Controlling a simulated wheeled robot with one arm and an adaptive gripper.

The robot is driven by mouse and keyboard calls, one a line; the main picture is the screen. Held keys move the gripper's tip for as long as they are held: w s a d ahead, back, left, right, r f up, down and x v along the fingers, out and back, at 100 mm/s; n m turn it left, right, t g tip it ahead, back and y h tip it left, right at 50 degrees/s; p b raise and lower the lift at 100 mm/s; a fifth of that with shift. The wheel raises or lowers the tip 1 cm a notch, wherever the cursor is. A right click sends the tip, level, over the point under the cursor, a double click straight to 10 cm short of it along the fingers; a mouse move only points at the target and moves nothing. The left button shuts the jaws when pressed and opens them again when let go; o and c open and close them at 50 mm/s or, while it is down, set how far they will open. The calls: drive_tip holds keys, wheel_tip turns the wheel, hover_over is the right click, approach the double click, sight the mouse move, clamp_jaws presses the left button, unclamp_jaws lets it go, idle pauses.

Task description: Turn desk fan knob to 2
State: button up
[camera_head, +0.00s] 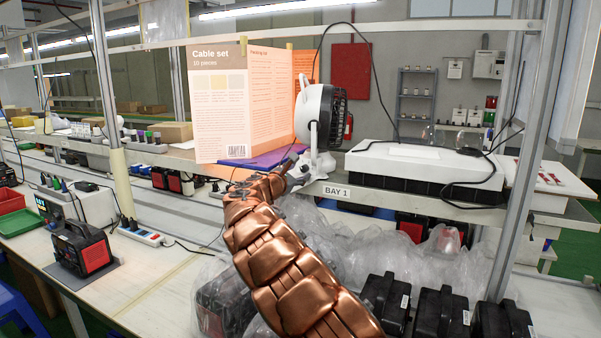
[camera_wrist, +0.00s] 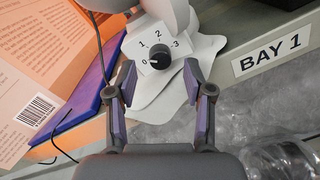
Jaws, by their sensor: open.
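The white desk fan (camera_head: 313,106) stands on the shelf, its dark grille facing right. In the wrist view its white base (camera_wrist: 203,50) carries a dial plate marked 0, 1, 2 and 3. The round black knob (camera_wrist: 160,57) sits in the middle of the plate, and its light mark seems to point at the 0. My gripper (camera_wrist: 160,68) is open, with one finger on each side of the knob. There seems to be a gap between each finger and the knob. In the head view my gripper (camera_head: 297,178) is at the fan's base, and the knob is not visible there.
A white device (camera_head: 415,160) with black cables is on the right. The BAY 1 label (camera_wrist: 270,55) marks the shelf edge. Clear plastic wrap (camera_head: 350,240) lies below.

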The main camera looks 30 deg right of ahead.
drive_tip(key=v, duration=0.9)
drive_tip(key=shift+s+a, duration=0.25)
drive_tip(key=shift+a, duration=0.1)
